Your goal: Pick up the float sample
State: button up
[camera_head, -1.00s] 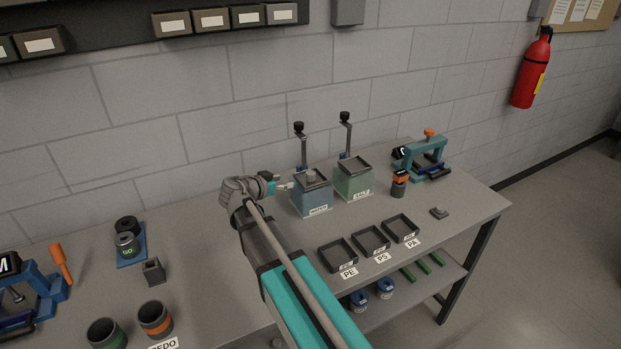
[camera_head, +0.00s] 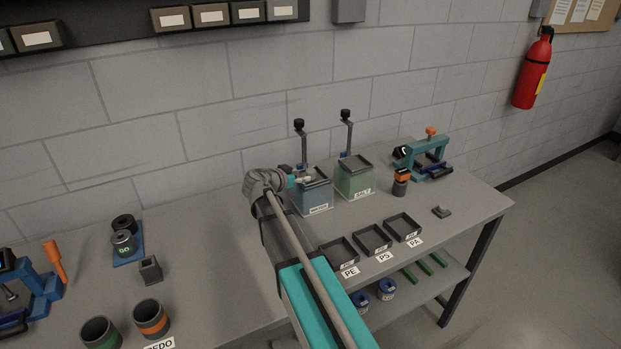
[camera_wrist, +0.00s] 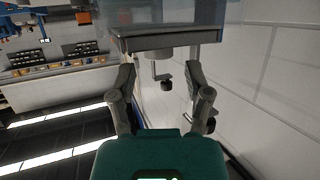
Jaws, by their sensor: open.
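The blue tank (camera_head: 312,197) labelled WATER stands on the bench with a dark tray-like top (camera_head: 316,173). A small grey piece (camera_wrist: 158,53) shows at the tank's top in the wrist view, between the finger lines and beyond the tips; it may be the float sample. My gripper (camera_head: 305,181) is beside the tank's top on its left, with its fingers pointing right. In the wrist view my gripper (camera_wrist: 160,77) is open, with nothing held between the fingers. The tank appears inverted there, along the upper edge. The head view partly hides the piece behind my gripper.
The green SALT tank (camera_head: 355,180) stands just right of the blue one. Posts with black knobs (camera_head: 299,124) rise behind both tanks. The PE, PS and PA trays (camera_head: 372,240) lie in front. A teal clamp device (camera_head: 428,157) stands at the right.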

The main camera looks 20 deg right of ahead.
aim_at(311, 171)
jog(key=shift+w+d, duration=0.15)
jog(key=shift+d, duration=0.15)
jog(key=shift+b+x, duration=0.65)
jog(key=shift+x, duration=1.85)
jog(key=shift+r, duration=0.15)
jog(key=c, duration=0.8)
jog(key=shift+o, duration=0.2)
jog(key=shift+r, duration=0.15)
notch_tip(311, 171, up, 2)
jog(key=shift+p, duration=1.15)
jog(key=s+a+r+p, duration=0.2)
jog(key=s+r+p, duration=0.3)
jog(key=s, duration=0.1)
jog(key=s+a+r+p, duration=0.2)
jog(key=s+r+p, duration=0.3)
jog(key=s, duration=0.2)
jog(key=shift+a+r+p, duration=0.3)
jog(key=shift+r+p, duration=0.1)
